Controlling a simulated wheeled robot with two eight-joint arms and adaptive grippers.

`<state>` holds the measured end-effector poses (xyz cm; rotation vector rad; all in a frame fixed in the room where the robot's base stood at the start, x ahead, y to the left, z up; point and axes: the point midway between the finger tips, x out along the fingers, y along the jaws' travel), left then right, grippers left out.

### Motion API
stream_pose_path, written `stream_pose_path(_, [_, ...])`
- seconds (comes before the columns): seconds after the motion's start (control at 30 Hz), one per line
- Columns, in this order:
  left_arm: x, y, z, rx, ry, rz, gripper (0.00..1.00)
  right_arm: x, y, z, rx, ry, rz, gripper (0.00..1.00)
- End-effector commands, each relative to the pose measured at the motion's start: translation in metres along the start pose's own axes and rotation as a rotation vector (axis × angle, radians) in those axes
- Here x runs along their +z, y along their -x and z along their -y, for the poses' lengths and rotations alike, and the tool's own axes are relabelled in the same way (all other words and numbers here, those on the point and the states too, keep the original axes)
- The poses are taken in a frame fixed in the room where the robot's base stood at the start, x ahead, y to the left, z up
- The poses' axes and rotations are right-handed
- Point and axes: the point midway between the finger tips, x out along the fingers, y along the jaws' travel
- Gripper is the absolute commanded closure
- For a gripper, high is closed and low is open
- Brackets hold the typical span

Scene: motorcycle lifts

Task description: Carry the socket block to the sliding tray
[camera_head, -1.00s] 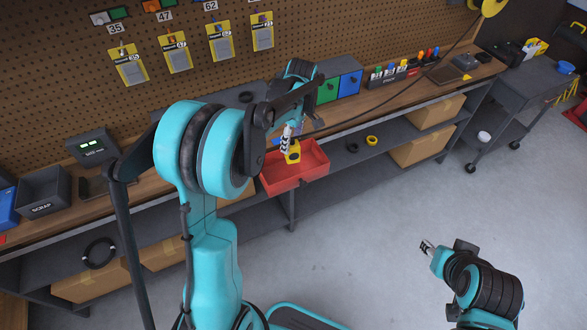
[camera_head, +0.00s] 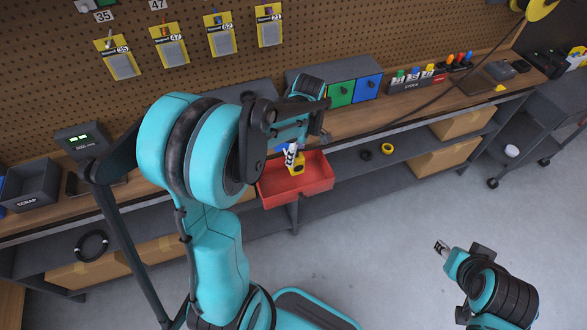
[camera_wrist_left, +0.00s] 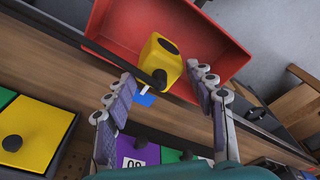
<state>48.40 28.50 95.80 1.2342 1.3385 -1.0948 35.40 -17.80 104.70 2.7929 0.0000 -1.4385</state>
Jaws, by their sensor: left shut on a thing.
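The yellow socket block (camera_head: 297,168), with a dark round patch on one face, is at my left gripper (camera_head: 291,152). In the left wrist view the block (camera_wrist_left: 163,56) lies between the fingertips of the left gripper (camera_wrist_left: 164,82), which is shut on it. The red sliding tray (camera_head: 310,188) is pulled out from the bench front, and the block is over its inside. The tray also shows behind the block in the wrist view (camera_wrist_left: 228,48). I cannot tell whether the block touches the tray floor. My right gripper (camera_head: 440,247) is over the floor; its finger opening is too small to judge.
The wooden bench top (camera_head: 415,101) runs along the pegboard. Green and blue drawers (camera_head: 354,91) stand behind the tray. A scrap bin (camera_head: 33,185) is at left. Yellow and black rings (camera_head: 387,148) lie on the lower shelf.

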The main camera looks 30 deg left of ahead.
Motion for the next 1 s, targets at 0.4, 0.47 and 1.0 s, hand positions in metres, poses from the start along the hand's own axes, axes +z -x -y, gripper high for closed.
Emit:
stream_pose_path(0.4, [0.004,-0.037,0.019,0.000,-0.001,0.000,1.00,0.010,-0.015,0.000,0.000,0.000,0.000,0.60])
stream_pose_path(0.47, [0.005,-0.047,0.019,0.000,-0.001,0.000,1.00,0.013,-0.018,0.000,0.000,0.000,0.000,0.60])
stream_pose_path(1.0, [0.006,-0.054,0.019,0.000,-0.001,0.000,0.24,0.015,-0.021,0.000,0.000,0.000,0.000,0.60])
